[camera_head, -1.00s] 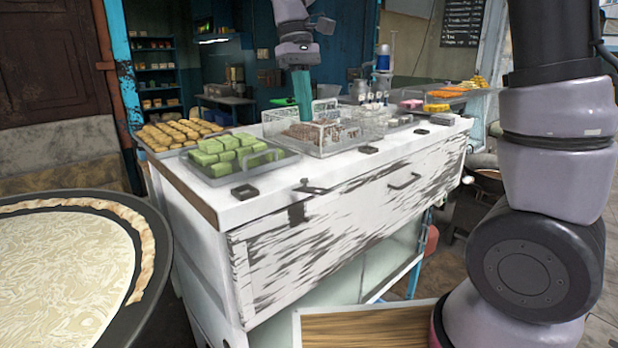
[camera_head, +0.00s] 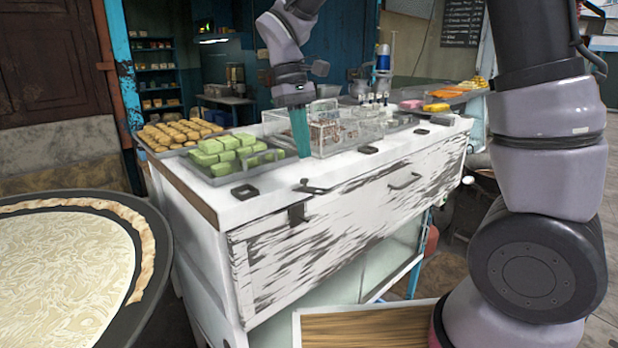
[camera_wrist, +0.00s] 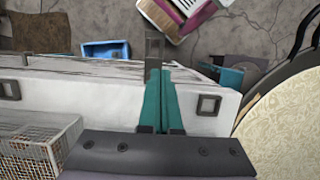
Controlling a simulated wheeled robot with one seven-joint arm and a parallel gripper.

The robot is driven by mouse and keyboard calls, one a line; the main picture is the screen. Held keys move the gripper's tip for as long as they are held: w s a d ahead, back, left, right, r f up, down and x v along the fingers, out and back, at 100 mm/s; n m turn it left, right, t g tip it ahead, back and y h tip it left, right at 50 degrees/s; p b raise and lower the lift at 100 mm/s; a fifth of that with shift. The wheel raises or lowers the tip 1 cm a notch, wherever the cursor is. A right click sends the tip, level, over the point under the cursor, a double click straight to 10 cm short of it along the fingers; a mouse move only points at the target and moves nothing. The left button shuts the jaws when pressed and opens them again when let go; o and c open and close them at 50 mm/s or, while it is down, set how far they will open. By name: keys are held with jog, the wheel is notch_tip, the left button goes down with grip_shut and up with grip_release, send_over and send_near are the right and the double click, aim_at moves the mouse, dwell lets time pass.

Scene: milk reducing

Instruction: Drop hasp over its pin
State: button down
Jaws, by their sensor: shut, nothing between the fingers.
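The hasp (camera_head: 312,188) is a dark metal strap at the front edge of the white counter top, raised off the front face. A dark plate (camera_head: 298,213) sits on the front face just below it; I cannot make out the pin itself. My gripper (camera_head: 304,154) has teal fingers pointing down, shut and empty, above the counter behind the hasp. In the wrist view, my gripper (camera_wrist: 160,73) is in line with the dark hasp strap (camera_wrist: 154,46), which shows just beyond the fingertips. I cannot tell whether they touch.
Black square fittings (camera_head: 245,191) lie along the counter's front edge (camera_head: 232,215). A tray of green blocks (camera_head: 225,155) is left of my gripper, and a wire basket (camera_head: 345,130) is right of it. A round pan (camera_head: 150,235) stands at the left. The drawer handle (camera_head: 405,181) sticks out.

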aim_at(312, 191)
jog(key=x, duration=0.7)
jog(key=shift+d+f, duration=0.1)
jog(key=shift+f, duration=0.05)
